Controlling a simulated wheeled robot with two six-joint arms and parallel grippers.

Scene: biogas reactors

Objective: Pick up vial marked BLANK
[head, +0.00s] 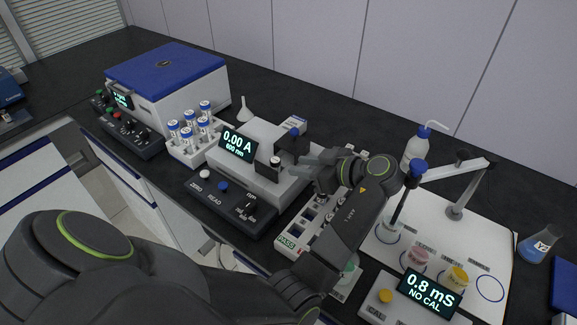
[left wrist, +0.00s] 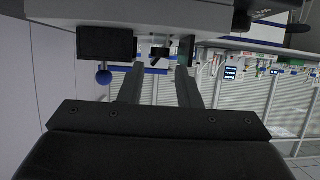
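No label reading BLANK is legible. Several blue-capped vials with white labels stand in a white rack (head: 181,152) left of the photometer in the head view. The photometer (head: 285,186) reads 0.00 A, 600 nm. A small light-topped piece (head: 275,160) shows at its dark sample well; I cannot tell whether it is a vial. My left gripper (head: 304,162) is just right of that well, fingers pointing left. In the left wrist view the fingers (left wrist: 160,72) are apart with nothing between them; a small dark block (left wrist: 159,52) lies beyond. My right gripper is not in view.
A dark flap with a blue knob (head: 294,132) stands beside the well. A white tray marked PASS (head: 288,242) lies under my left forearm. Right are a conductivity meter (head: 429,293), sample cups, a probe stand (head: 455,211) and a wash bottle (head: 416,150). A blue-lidded box (head: 165,66) stands back left.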

